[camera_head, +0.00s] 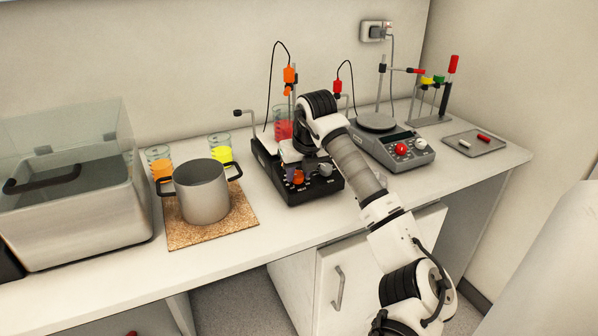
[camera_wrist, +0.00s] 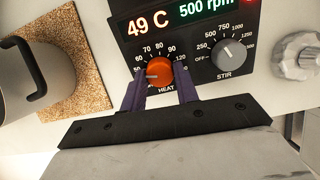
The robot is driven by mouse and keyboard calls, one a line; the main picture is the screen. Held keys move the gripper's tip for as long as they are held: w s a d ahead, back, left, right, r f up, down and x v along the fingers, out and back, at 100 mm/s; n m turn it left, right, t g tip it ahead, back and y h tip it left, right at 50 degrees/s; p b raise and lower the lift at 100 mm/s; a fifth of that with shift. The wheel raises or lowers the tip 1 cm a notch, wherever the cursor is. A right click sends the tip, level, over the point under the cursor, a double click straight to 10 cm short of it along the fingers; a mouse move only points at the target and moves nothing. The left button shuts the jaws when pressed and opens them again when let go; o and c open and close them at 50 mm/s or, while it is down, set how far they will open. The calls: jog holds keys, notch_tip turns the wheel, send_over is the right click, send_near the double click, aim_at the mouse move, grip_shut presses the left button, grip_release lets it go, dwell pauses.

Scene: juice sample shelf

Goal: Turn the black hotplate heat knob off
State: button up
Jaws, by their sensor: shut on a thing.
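The black hotplate (camera_head: 318,193) stands mid-counter. Its orange heat knob (camera_wrist: 159,73) is at the front left of its panel and also shows in the head view (camera_head: 298,177). My gripper (camera_wrist: 161,82) is shut on this knob, with one dark finger on each side. The knob's light pointer faces left, toward the low end of the scale. The left finger hides part of the dial there, and no heat OFF mark is visible. The display (camera_wrist: 150,23) reads 49 C and 500 rpm. The grey stir knob (camera_wrist: 229,53) is right of the heat knob.
A steel pot (camera_head: 201,193) on a cork mat (camera_head: 180,237) stands left of the hotplate. A grey hotplate (camera_head: 398,150) with a red knob is to the right. A red-filled beaker (camera_head: 283,128) and an orange-topped probe (camera_head: 290,75) are at the black hotplate.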

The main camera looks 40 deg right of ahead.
jog(key=shift+n, duration=0.4)
jog(key=n+b, duration=0.2)
jog(key=n, duration=0.2)
jog(key=shift+n+y, duration=0.3)
jog(key=n, duration=0.6)
jog(key=shift+n, duration=0.3)
jog(key=o, duration=1)
jog(key=shift+c, duration=0.2)
jog(key=b+v, duration=0.2)
jog(key=v, duration=1.2)
jog(key=shift+w+d, duration=0.15)
jog(key=shift+d, duration=0.15)
